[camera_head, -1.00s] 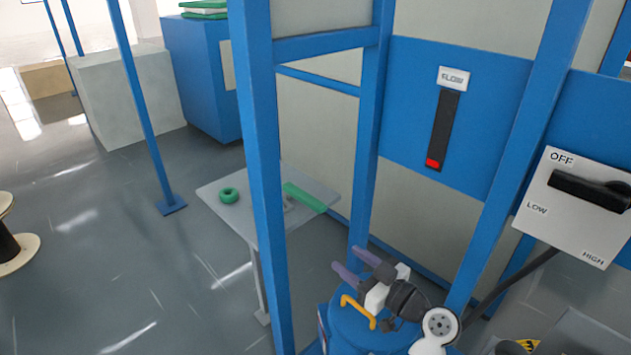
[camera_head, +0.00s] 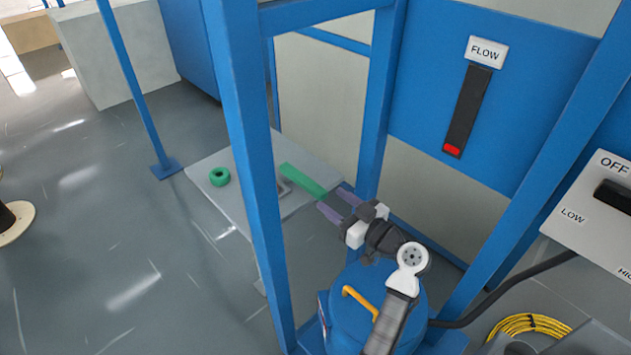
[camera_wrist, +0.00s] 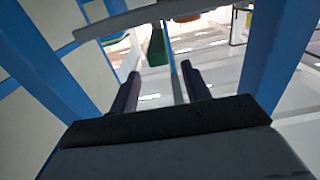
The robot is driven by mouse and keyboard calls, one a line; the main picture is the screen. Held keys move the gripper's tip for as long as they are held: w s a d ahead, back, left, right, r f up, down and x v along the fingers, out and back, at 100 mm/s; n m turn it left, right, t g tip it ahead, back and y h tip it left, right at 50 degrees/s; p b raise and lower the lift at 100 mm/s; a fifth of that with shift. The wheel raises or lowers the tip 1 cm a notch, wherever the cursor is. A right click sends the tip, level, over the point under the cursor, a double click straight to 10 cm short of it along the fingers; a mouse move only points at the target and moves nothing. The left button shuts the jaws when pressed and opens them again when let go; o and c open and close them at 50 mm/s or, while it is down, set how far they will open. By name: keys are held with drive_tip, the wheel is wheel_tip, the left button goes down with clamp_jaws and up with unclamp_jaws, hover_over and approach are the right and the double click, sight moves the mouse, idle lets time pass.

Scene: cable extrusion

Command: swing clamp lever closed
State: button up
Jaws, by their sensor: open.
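A yellow bent lever (camera_head: 358,300), which looks like the clamp lever, stands on the top of a blue drum (camera_head: 352,330). I cannot tell from its angle whether it is closed. My gripper (camera_head: 331,199) is open and empty, with its purple fingers pointing away between the blue posts. It is up and beyond the lever in the head view, apart from it. In the wrist view the two fingers (camera_wrist: 160,75) are spread with nothing held between them; the lever does not show there.
Blue frame posts (camera_head: 243,165) stand close on either side of my arm. A grey table (camera_head: 233,205) beyond holds a green ring (camera_head: 219,177) and a green bar (camera_head: 302,180). A FLOW gauge (camera_head: 467,110), a control box (camera_head: 590,210) and a yellow cable coil (camera_head: 530,325) are at right.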

sight(315, 187)
drive_tip(key=p+x, duration=0.2)
drive_tip(key=x, duration=0.5)
drive_tip(key=shift+w+a, duration=0.1)
drive_tip(key=shift+w, duration=0.05)
clamp_jaws()
